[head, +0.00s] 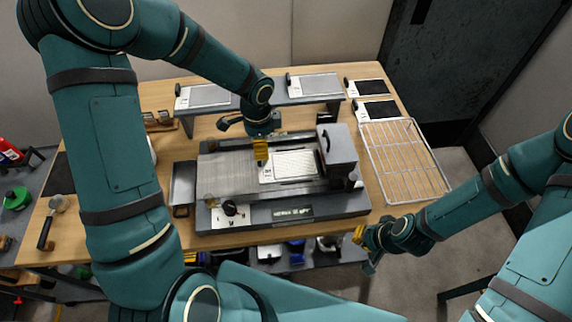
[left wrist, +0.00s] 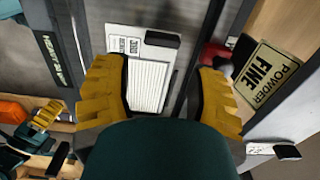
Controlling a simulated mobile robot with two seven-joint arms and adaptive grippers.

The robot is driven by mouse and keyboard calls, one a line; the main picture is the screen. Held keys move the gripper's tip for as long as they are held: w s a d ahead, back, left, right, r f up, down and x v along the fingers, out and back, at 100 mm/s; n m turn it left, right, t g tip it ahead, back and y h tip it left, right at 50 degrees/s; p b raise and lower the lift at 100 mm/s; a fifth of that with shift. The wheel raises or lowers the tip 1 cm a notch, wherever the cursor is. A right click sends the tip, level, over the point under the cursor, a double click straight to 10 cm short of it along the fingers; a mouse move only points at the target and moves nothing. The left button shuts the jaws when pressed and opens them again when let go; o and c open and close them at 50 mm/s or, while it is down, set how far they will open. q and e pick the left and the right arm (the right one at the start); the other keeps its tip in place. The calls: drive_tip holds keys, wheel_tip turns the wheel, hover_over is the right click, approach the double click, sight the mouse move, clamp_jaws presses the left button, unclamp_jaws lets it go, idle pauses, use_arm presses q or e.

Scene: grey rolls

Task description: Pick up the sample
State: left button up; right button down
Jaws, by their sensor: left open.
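A white ribbed panel with a printed label (head: 294,165) lies on the grey machine (head: 350,205); I cannot tell for sure that it is the sample. My left gripper (head: 261,152) is over the panel's left end in the head view. In the left wrist view the left gripper (left wrist: 160,72) is open, its yellow fingers spread apart. The panel (left wrist: 149,85) shows between them, with a dark tab at its top; nothing is gripped. My right gripper (head: 364,246) hangs off the table's front edge, near the machine's right end; its opening is unclear.
Similar labelled panels lie on a raised grey shelf (head: 240,105) behind the machine. Two black-faced cards (head: 375,111) and a wire rack (head: 437,184) lie to the right. A "POWDER FINE" sign (left wrist: 263,75) is right of the fingers.

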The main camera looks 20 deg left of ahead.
sight(287, 163)
use_arm(q)
drive_tip(key=shift+a+f+b, duration=0.2)
drive_tip(key=shift+f+b, duration=0.35)
drive_tip(key=shift+f, duration=2.85)
drive_tip(key=shift+o, duration=0.2)
drive_tip(key=c, duration=1)
drive_tip(key=shift+r, duration=0.2)
